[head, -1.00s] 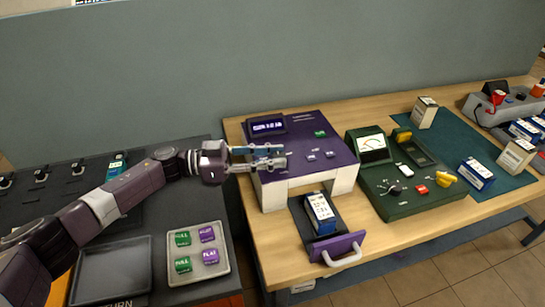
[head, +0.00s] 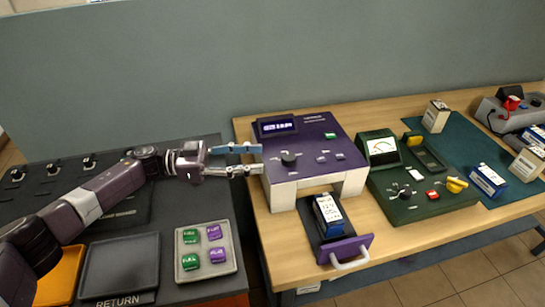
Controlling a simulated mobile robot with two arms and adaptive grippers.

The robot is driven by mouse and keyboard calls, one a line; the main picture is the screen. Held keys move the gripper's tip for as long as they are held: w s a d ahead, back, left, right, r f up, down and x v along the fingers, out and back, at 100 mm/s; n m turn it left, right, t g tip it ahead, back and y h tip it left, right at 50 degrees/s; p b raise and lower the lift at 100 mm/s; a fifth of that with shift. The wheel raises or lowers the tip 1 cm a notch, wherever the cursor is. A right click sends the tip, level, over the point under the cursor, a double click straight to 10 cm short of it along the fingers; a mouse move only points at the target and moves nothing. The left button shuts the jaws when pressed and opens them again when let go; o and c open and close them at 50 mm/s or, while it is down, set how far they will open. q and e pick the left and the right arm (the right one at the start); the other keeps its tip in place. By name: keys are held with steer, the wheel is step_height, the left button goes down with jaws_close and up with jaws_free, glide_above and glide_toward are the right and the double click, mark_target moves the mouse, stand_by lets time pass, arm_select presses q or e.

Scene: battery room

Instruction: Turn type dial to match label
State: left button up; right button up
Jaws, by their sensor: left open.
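The purple-topped tester (head: 325,133) stands on the wooden table with a lit display (head: 277,127), whose text I cannot read surely. A black round dial (head: 289,158) sits on its top near the left side. A battery (head: 328,212) with a white label lies in the pulled-out drawer (head: 342,247) at the front; the label is too small to read. My left gripper (head: 262,159) is open and empty. Its fingers point right and end just left of the dial, apart from it. My right gripper is not in view.
A green meter unit (head: 408,207) with knobs stands to the right, with several batteries (head: 487,180) beyond it. A tray of green and purple tags (head: 234,255) and an empty black return tray (head: 120,265) lie at the lower left. A grey wall panel is behind.

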arm_select(q)
steer(key=shift+s+a, duration=0.15)
steer(key=shift+a, duration=0.95)
steer(key=shift+s+a, duration=0.1)
steer(key=shift+a, duration=0.95)
